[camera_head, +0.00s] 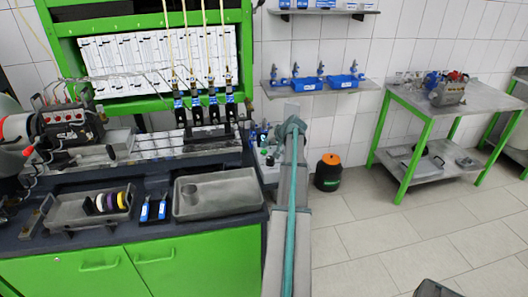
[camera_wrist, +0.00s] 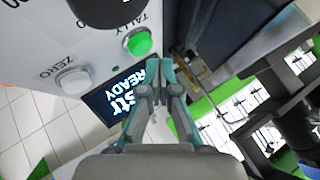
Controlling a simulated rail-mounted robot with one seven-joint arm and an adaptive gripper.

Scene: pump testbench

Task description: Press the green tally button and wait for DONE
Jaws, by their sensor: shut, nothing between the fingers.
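In the wrist view, the round green tally button (camera_wrist: 139,44) sits on a light grey panel (camera_wrist: 60,30) beside the label "TALLY". A white button (camera_wrist: 73,80) labelled "ZERO" is to its lower left. A dark display (camera_wrist: 122,92) shows white text that includes "READY"; part of it is hidden behind my fingers. My gripper (camera_wrist: 160,66) is shut and empty, its fingertips just right of and below the green button in the picture, apart from it.
A steel tray (camera_head: 218,193) and a parts tray (camera_head: 88,208) stand on the dark bench. A wall shelf (camera_head: 320,86) holds blue parts. An orange-topped black bin (camera_head: 328,172) stands on the floor. A green-legged table (camera_head: 425,105) is at the right, with open floor in front.

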